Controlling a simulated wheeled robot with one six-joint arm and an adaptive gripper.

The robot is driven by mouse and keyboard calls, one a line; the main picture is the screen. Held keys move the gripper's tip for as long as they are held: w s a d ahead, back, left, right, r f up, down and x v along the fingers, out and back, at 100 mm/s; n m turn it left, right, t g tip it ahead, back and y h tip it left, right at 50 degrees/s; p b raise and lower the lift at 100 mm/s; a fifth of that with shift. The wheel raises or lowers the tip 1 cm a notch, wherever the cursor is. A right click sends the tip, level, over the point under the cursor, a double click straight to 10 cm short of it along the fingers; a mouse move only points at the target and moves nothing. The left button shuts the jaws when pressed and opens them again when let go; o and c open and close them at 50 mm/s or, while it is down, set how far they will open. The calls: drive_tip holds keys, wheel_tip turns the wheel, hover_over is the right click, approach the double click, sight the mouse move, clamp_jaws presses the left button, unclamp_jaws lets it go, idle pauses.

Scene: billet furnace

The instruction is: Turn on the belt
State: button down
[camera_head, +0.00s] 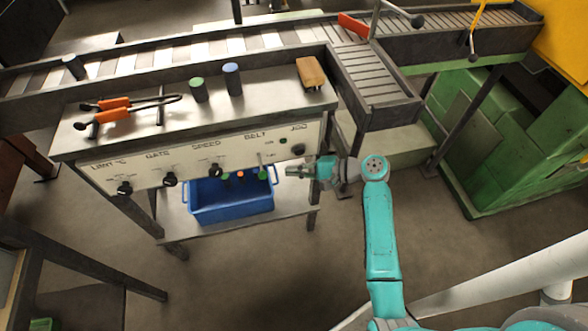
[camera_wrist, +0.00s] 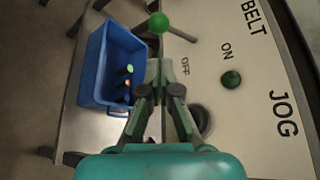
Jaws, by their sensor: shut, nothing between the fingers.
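The control panel (camera_head: 225,158) is on the front of the steel bench. Its BELT lever has a green ball (camera_head: 262,175) and also shows in the wrist view (camera_wrist: 159,22). It sticks out from the panel, ball toward the lower, OFF side. A dark green round lamp or button (camera_wrist: 231,79) sits beside the ON mark. The black JOG button (camera_head: 298,150) is partly hidden behind my fingers in the wrist view (camera_wrist: 203,118). My gripper (camera_head: 290,171) is shut and empty in front of the panel's right end. Its fingertips, also in the wrist view (camera_wrist: 160,68), are near the lever, apart from the ball.
Black knobs under LIMIT (camera_head: 124,188), GATE (camera_head: 170,179) and SPEED (camera_head: 215,169) line the panel to the left. A blue bin (camera_head: 232,208) with small items sits on the shelf below. Tongs (camera_head: 115,103) lie on the bench top. Floor right of the bench is open.

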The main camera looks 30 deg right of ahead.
sight(261, 166)
drive_tip(key=x, duration=0.7)
